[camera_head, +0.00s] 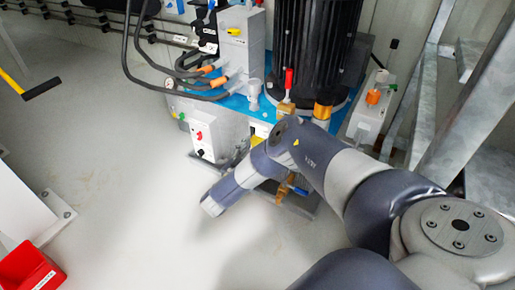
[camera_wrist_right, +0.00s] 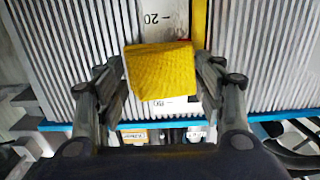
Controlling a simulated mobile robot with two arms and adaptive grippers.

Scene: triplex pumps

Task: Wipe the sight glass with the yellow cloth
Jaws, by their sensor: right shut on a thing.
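The yellow cloth (camera_wrist_right: 160,70) is in the right wrist view, held between the two fingers of my right gripper (camera_wrist_right: 162,88). The gripper is shut on it. The cloth covers the middle of a white scale plate with upside-down number marks. A narrow amber strip, apparently the sight glass (camera_wrist_right: 200,22), runs beside the scale, and its lower part is hidden by the cloth. I cannot tell whether the cloth touches the glass. In the head view my right arm reaches over the pump's front side; its fingers and the cloth are hidden there. My left gripper is not in view.
Ribbed grey surfaces (camera_wrist_right: 70,60) flank the scale, above a blue edge (camera_wrist_right: 268,128). In the head view, a black motor (camera_head: 317,45), a red-handled valve (camera_head: 288,85) and a grey switch box (camera_head: 208,130) stand close to my arm. A red bin (camera_head: 30,268) sits lower left.

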